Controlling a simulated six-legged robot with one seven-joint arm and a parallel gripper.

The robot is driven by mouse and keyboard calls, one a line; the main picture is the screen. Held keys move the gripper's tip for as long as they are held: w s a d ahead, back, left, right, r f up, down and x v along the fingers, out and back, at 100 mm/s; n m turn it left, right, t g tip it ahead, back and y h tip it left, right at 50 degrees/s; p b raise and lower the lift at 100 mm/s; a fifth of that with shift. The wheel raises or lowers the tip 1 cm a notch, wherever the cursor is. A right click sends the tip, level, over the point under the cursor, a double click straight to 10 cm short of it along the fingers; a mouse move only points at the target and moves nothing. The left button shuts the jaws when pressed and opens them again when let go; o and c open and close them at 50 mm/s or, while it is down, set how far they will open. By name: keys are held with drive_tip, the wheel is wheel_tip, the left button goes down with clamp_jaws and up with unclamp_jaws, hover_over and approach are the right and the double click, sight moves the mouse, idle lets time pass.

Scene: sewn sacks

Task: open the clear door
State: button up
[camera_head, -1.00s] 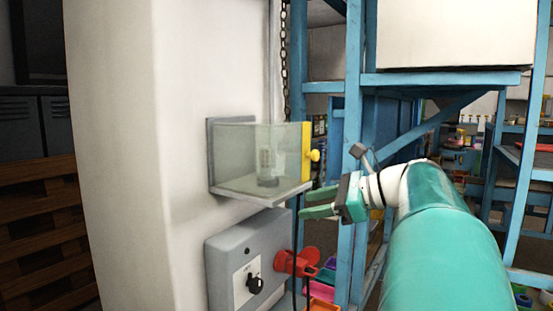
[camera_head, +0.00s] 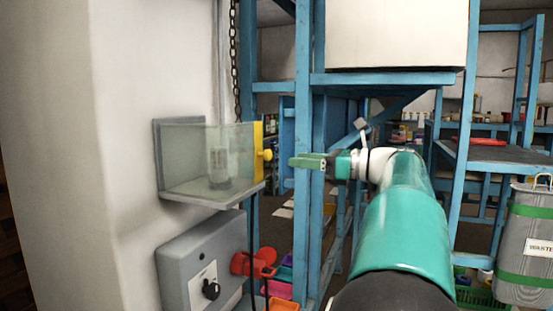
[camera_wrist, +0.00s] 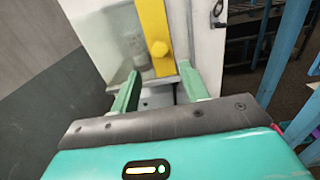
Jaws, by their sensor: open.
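The clear door (camera_head: 195,160) is the see-through front of a small box on the white pillar, and it looks closed. A cylindrical object (camera_head: 218,168) shows dimly behind the clear panel. My gripper (camera_head: 292,162) is open and empty, just right of the knob and about level with it.
Below the box is a grey switch box (camera_head: 190,262) with a black knob and a red part (camera_head: 255,262). Blue shelving (camera_head: 303,120) stands close behind my gripper. A striped bin (camera_head: 525,245) is at the far right.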

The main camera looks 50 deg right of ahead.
sight(270, 157)
drive_tip(key=x, duration=0.7)
drive_tip(key=shift+s, duration=0.1)
drive_tip(key=shift+c, duration=0.5)
clamp_jaws()
